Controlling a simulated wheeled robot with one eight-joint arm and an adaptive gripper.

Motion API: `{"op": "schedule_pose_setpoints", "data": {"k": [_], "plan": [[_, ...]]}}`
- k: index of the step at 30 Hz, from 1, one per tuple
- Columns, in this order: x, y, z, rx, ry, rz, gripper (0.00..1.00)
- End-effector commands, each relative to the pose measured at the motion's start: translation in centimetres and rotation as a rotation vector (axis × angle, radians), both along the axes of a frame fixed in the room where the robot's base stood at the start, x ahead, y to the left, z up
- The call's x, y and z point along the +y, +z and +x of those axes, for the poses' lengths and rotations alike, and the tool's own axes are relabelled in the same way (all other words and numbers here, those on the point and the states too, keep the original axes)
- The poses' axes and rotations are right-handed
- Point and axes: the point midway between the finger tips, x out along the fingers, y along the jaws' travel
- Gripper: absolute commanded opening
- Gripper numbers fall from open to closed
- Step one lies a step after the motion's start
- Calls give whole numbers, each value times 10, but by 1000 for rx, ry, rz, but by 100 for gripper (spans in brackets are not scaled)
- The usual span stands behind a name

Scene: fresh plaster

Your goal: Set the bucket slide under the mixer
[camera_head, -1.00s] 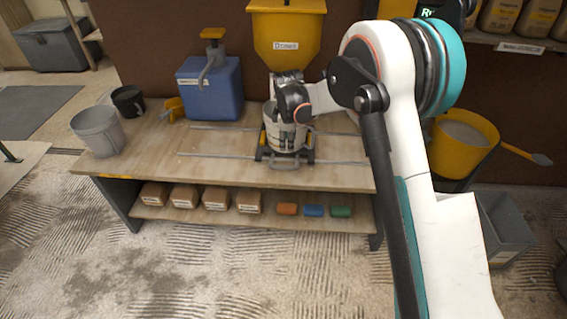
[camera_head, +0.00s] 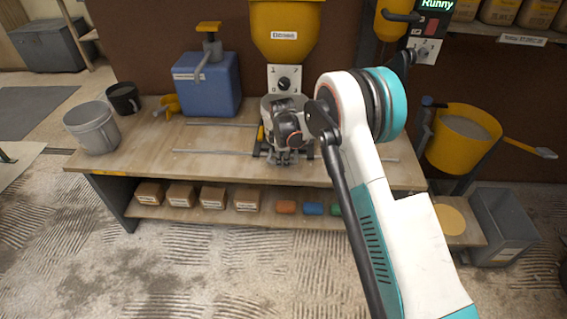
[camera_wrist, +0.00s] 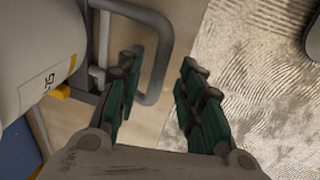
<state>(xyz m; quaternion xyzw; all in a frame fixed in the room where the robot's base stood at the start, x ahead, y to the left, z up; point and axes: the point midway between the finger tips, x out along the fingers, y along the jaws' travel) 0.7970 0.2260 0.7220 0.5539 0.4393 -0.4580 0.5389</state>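The bucket slide (camera_head: 308,152) sits on the bench rails under the yellow hopper (camera_head: 285,30), partly hidden by my arm. A light grey bucket (camera_head: 270,107) stands on it and also shows at the left of the wrist view (camera_wrist: 35,50). The slide's grey loop handle (camera_wrist: 163,50) reaches toward my fingers in the wrist view. My gripper (camera_wrist: 160,65) is open, its two green-padded fingers apart, with the handle's end near the left finger. In the head view my gripper (camera_head: 287,152) is low in front of the slide. The mixer appears to be the yellow vessel (camera_head: 393,25) at the right.
Two rails (camera_head: 225,152) run left to right along the bench (camera_head: 130,165). A blue container (camera_head: 207,88), a grey bucket (camera_head: 92,128) and a black bucket (camera_head: 124,98) stand left. A panel (camera_head: 432,25) reads "Runny". A yellow tub (camera_head: 462,137) stands right.

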Motion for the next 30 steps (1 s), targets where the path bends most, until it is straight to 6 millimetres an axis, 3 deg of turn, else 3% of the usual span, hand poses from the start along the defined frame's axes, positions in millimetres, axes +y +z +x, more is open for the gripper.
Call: {"op": "schedule_pose_setpoints", "data": {"k": [5,14,19,30], "plan": [[0,-14,3,0,0,0,35],[0,-15,3,0,0,0,35],[0,-15,3,0,0,0,1],[-7,-14,3,0,-1,0,0]]}}
